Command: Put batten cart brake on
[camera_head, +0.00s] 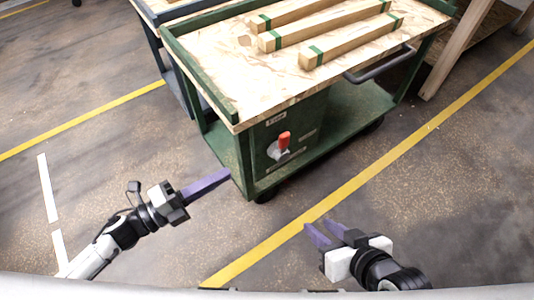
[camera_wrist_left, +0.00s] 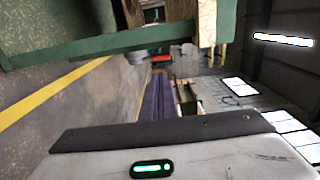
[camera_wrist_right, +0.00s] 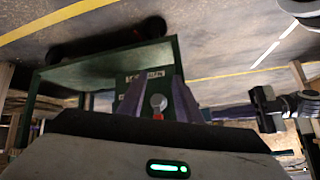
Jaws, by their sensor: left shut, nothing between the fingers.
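The green batten cart (camera_head: 345,115) stands in the middle of the head view, with several green-banded battens (camera_head: 318,32) on its wooden top. A red-handled brake lever (camera_head: 284,140) points up from a pale mount on the cart's end panel; the mount also shows between my fingers in the right wrist view (camera_wrist_right: 158,101). My left gripper (camera_head: 228,174) is shut and empty, its purple fingertips near the cart's lower left corner, left of the lever; contact cannot be told. My right gripper (camera_head: 316,226) is open and empty, in front of the cart, below and right of the lever.
A second, dark-framed cart (camera_head: 172,72) stands close behind the green cart's left side. A wooden structure (camera_head: 455,50) stands at the upper right. Yellow-lined floor (camera_head: 345,195) in front is clear.

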